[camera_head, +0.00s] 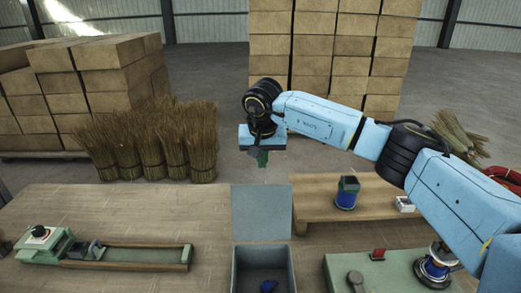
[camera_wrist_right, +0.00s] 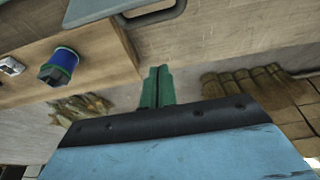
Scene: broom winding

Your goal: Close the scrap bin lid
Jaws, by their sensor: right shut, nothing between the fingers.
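The scrap bin (camera_head: 236,270) is a grey-blue open box at the front middle of the head view. Its flat lid (camera_head: 262,212) stands raised at the bin's far side, so the bin is open. A small dark blue thing (camera_head: 268,286) lies inside. My right gripper (camera_head: 262,160) is above and beyond the lid's top edge, apart from it, with its green fingers pointing down. In the right wrist view the fingers (camera_wrist_right: 157,88) are together and empty. My left gripper does not show.
A wooden bench (camera_head: 130,215) holds a green clamp fixture (camera_head: 130,258) at the left. A blue spool (camera_head: 347,193) and a white box (camera_head: 404,204) stand on a raised shelf right of the lid. Straw bundles (camera_head: 150,140) and stacked cartons (camera_head: 330,50) stand behind.

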